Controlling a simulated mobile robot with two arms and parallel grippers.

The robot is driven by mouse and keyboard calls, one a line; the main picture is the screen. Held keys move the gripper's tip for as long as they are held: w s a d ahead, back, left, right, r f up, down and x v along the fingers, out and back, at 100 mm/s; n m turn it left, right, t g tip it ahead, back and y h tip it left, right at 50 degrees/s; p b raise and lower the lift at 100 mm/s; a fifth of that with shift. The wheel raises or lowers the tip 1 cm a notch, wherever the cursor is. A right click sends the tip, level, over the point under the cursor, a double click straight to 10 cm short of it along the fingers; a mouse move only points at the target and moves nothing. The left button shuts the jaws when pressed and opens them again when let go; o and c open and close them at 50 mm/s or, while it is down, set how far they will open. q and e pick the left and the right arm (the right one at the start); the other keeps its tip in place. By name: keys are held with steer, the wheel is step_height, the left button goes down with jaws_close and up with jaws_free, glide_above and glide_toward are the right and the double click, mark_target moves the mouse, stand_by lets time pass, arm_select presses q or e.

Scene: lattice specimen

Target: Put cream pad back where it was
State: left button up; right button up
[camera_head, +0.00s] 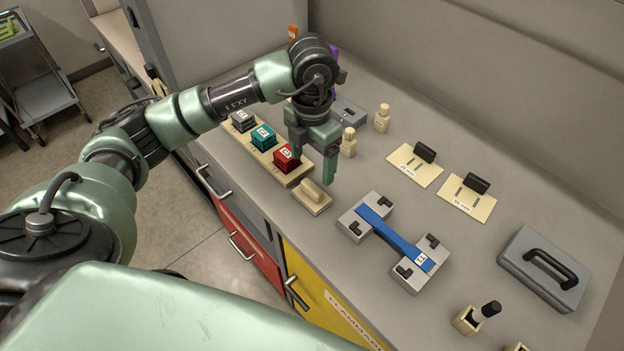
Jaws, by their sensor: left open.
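The cream pad (313,199), a small flat cream block with a rounded raised grip, lies on the grey counter. It is near the front edge, just right of the wooden tray's end. My left gripper (313,168) points down with its fingers apart and nothing between them. In the picture it is just above and behind the pad, apart from it. The gripper hides part of the counter behind it. My right gripper is not in view.
A wooden tray (300,180) holds grey, teal and red blocks. Right of the pad stands a grey fixture (409,281) bridged by a blue strip (385,226). Cream bottles (382,120), slotted cards (412,168) and a grey handled case (545,267) stand farther off.

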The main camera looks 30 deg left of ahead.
arm_select(q)
steer(key=shift+r, duration=1.35)
